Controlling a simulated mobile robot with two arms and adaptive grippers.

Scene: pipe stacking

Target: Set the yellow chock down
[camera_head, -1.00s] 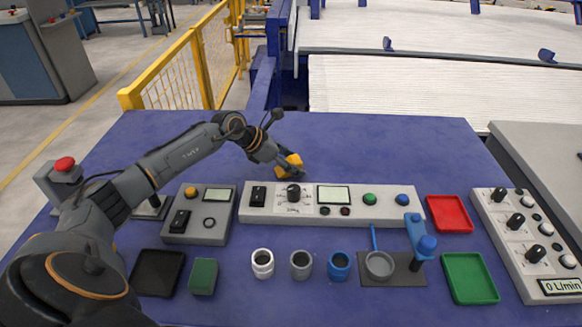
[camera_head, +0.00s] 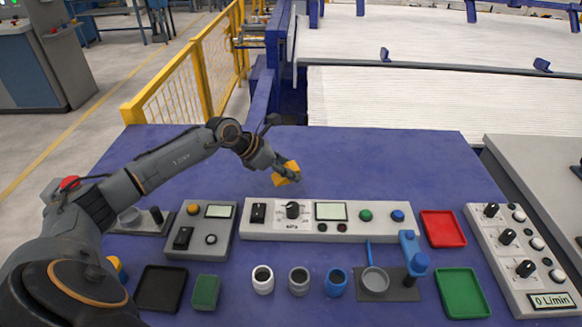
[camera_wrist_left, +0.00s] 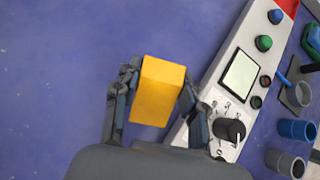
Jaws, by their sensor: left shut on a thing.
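The yellow chock (camera_head: 285,174) is a yellow-orange block behind the long grey control panel, over the blue table. It also shows in the left wrist view (camera_wrist_left: 158,92), between the two fingers. My left gripper (camera_head: 282,172) is shut on it, and in the left wrist view (camera_wrist_left: 155,95) a finger lies along each side. Whether the chock touches the table top (camera_head: 380,165) is hard to tell. My right gripper is not in view.
The long control panel (camera_head: 375,228) with knobs and buttons lies just in front of the chock. Cups, such as the white one (camera_head: 263,282), a red tray (camera_head: 442,229) and a green tray (camera_head: 463,293) stand nearer. The table behind the panel is clear.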

